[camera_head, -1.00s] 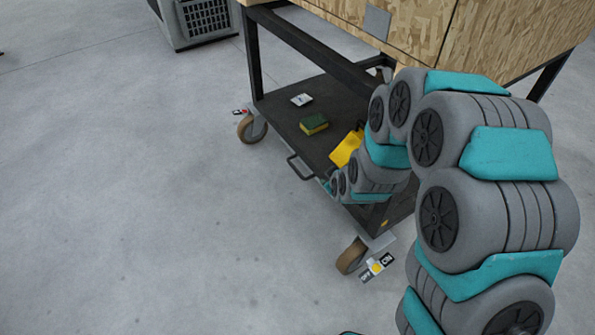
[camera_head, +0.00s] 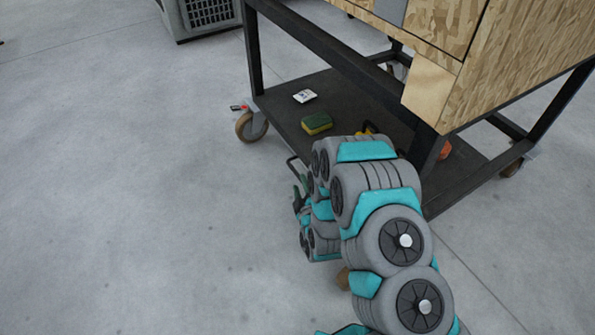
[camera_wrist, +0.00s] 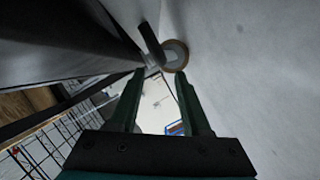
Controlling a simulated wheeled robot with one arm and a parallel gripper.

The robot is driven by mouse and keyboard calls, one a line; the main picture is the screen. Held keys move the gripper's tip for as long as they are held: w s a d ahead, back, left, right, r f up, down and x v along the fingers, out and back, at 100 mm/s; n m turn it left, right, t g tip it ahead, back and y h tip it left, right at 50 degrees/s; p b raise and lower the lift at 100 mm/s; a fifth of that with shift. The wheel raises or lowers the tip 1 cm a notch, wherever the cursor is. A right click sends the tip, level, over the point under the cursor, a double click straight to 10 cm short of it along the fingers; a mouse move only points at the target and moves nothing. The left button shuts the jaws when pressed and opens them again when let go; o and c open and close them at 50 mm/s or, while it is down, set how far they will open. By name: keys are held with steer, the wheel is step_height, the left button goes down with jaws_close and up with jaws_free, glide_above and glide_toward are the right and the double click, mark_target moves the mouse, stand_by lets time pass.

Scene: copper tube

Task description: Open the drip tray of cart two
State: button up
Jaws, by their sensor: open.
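The cart has a dark lower shelf (camera_head: 285,107) under a chipboard box. A dark bar handle (camera_head: 292,164) sits at the shelf's front edge, partly hidden by my arm; I take it for the drip tray's pull. No gap at the tray can be made out. My gripper (camera_head: 299,200) is just in front of the handle, mostly hidden by my arm in the head view. In the wrist view my gripper (camera_wrist: 160,75) is open and empty. A dark bar, apparently the handle (camera_wrist: 150,42), lies just beyond the fingertips, towards the left finger; contact cannot be told.
A green-yellow sponge (camera_head: 316,124) and a white card (camera_head: 304,96) lie on the shelf. A caster (camera_head: 248,126) with a red tag (camera_head: 238,107) stands at the cart's left corner. A grey crate (camera_head: 205,14) stands behind. The floor left of the cart is clear.

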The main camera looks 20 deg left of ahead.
mark_target(296, 172)
steer(key=shift+b+x, duration=0.45)
steer(key=shift+x, duration=3.15)
steer(key=shift+c, duration=0.3)
jaws_close()
